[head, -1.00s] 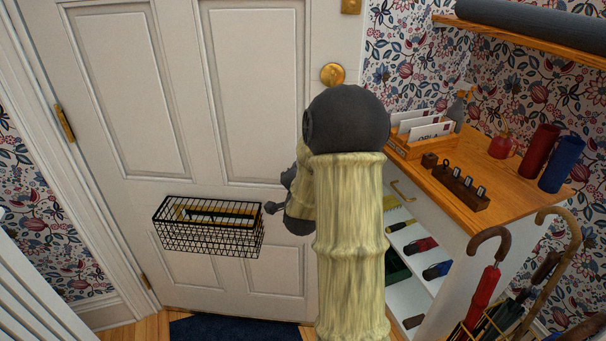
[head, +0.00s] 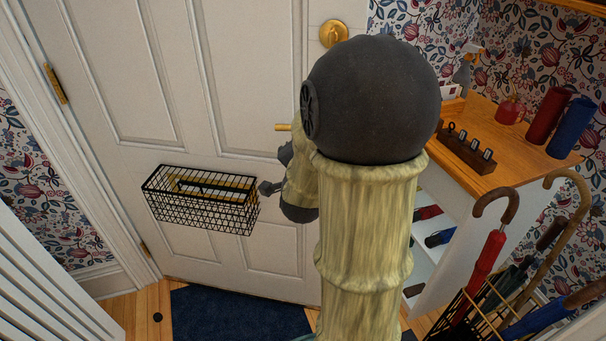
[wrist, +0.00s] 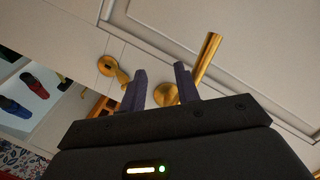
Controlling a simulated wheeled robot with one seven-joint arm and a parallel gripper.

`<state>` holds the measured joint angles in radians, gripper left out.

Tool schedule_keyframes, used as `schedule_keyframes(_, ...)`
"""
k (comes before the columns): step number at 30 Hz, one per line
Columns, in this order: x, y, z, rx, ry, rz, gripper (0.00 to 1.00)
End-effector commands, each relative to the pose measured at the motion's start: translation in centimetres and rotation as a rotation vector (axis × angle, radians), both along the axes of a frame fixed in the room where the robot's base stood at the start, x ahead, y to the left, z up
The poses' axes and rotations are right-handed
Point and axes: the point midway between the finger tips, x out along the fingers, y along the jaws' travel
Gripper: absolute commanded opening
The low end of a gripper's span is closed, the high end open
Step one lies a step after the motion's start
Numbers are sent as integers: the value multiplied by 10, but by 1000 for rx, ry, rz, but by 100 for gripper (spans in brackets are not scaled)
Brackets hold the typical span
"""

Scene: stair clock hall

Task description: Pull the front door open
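The white panelled front door (head: 245,85) stands shut in its frame, with hinges on the left. In the head view the tip of its brass lever handle (head: 283,127) shows left of my arm; the rest is hidden behind it. In the wrist view the lever handle (wrist: 208,58) slants up to the right, and its brass rose shows between my fingers. My gripper (wrist: 161,78) is open with both dark fingers apart. The right finger overlaps the lower part of the lever; I cannot tell whether they touch.
A black wire basket (head: 200,200) hangs on the door. A brass round lock (head: 333,33) sits above the handle. Right stand a wooden-topped shoe cabinet (head: 490,112) and an umbrella stand (head: 490,318). A blue mat (head: 235,315) lies before the door. A white slatted piece (head: 45,285) is at left.

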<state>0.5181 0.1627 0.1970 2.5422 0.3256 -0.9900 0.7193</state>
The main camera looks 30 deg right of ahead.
Motion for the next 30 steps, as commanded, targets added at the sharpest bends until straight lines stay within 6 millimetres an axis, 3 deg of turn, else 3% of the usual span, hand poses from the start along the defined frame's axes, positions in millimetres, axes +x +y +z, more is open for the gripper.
schedule_keyframes(14,-17,12,-1,1,-8,6,32)
schedule_keyframes(21,-42,30,7,1,-6,6,32)
schedule_keyframes(30,-60,42,10,1,-6,5,32)
